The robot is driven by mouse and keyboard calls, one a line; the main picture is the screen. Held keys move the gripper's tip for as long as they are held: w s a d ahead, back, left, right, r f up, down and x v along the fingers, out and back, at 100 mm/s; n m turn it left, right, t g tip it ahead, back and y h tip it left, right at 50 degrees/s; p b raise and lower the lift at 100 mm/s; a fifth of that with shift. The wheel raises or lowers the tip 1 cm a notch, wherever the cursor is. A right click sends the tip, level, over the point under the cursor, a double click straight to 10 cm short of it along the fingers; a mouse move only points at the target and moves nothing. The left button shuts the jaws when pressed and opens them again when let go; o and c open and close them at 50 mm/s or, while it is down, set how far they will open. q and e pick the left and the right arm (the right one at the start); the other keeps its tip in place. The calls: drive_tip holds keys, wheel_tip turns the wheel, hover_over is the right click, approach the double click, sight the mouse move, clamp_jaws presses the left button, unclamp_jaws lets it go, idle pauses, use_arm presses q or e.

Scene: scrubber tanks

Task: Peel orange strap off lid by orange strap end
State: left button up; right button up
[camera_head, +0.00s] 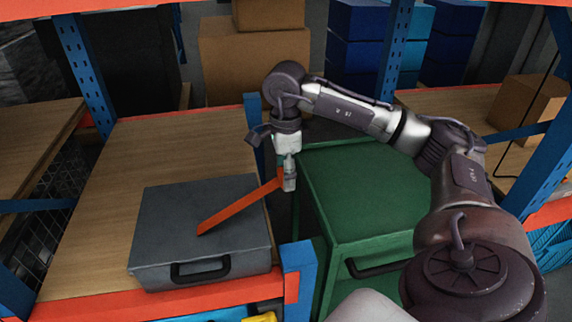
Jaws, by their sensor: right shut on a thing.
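A grey case (165,228) with a black handle lies flat on the wooden shelf, its lid (225,195) shut. The orange strap (238,207) runs from the middle of the lid up and to the right, its raised end beyond the lid's right edge. My right gripper (289,185) is shut on the upper end of the orange strap, to the right of the case. The strap looks straight and taut, with its lower end at the lid. The fingertips partly hide the held end. My left gripper is not in view.
A green cabinet (365,200) stands right of the shelf, beneath my right arm. Blue uprights (300,275) and an orange front beam (170,300) frame the shelf. Cardboard boxes (250,60) and blue bins (355,50) stand behind. The wooden shelf (170,150) behind the case is clear.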

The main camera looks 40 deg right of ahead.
drive_tip(key=shift+w+a+r+p, duration=0.35)
drive_tip(key=shift+a+r+p, duration=0.1)
drive_tip(key=shift+a+r, duration=0.05)
drive_tip(key=shift+w+a+r+p, duration=0.2)
drive_tip(key=shift+w+a+p, duration=0.25)
drive_tip(key=shift+a, duration=0.4)
drive_tip(key=shift+w+a+r+p, duration=0.3)
drive_tip(key=shift+w+a, duration=0.2)
drive_tip(key=shift+a, duration=0.3)
drive_tip(key=shift+w+a+r+p, duration=0.15)
drive_tip(key=shift+w+a+p, duration=0.3)
drive_tip(key=shift+a, duration=0.4)
drive_tip(key=w+a+r+p, duration=0.1)
drive_tip(key=w+a, duration=0.2)
drive_tip(key=a, duration=0.3)
drive_tip(key=shift+w+r+p, duration=0.35)
drive_tip(key=shift+a, duration=0.1)
